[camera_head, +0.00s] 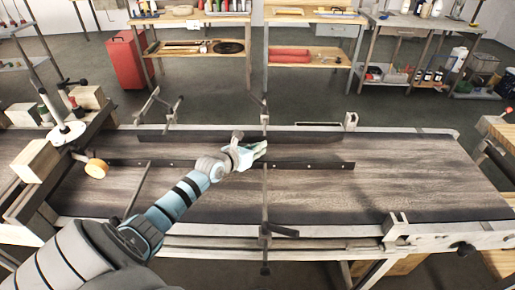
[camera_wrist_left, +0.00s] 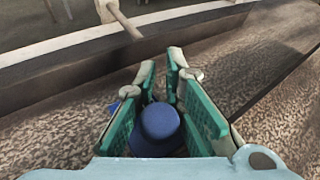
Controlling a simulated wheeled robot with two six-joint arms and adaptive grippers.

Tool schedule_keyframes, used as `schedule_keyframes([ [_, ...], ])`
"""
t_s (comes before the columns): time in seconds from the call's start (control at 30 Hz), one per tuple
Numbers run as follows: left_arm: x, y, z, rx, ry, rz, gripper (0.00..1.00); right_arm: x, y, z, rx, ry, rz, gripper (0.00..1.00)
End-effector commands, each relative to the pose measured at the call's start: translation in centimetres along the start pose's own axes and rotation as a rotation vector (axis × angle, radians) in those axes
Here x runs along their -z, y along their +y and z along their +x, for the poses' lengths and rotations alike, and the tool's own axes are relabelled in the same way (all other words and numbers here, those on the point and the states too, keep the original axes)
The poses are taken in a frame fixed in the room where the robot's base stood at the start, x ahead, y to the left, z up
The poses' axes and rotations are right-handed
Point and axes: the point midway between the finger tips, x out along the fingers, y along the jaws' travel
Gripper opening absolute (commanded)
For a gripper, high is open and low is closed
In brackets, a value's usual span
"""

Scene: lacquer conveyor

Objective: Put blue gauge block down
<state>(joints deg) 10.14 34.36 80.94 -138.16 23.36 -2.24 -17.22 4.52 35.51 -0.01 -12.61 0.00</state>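My left gripper (camera_head: 258,150) reaches over the middle of the conveyor belt (camera_head: 395,180), near the two dark guide rails. In the left wrist view its two green-padded fingers (camera_wrist_left: 166,68) stand close together on either side of a rounded dark blue piece, the blue gauge block (camera_wrist_left: 160,128). The fingers appear closed on it. A small blue patch also shows just outside the left finger. In the head view the block cannot be made out, hidden by the hand. The gap between block and belt cannot be judged. My right gripper is not in view.
Dark guide rails (camera_head: 320,165) run along the belt, with metal brackets and clamp rods around them. A white-based stand (camera_head: 67,133) and wooden blocks (camera_head: 35,160) are at the left end. The right half of the belt is bare. Shelving stands behind.

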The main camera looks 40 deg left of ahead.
Motion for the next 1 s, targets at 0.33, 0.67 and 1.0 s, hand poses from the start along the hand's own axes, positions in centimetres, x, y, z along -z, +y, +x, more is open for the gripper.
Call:
schedule_keyframes([
  [0.33,-0.1,0.0,0.0,0.000,-0.001,0.000,0.25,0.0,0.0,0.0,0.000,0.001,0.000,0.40],
  [0.67,-0.7,0.0,-4.2,-0.001,0.004,0.003,0.25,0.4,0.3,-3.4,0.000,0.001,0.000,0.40],
  [1.0,-1.0,-0.1,-11.1,-0.001,0.002,0.000,0.25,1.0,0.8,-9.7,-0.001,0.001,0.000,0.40],
])
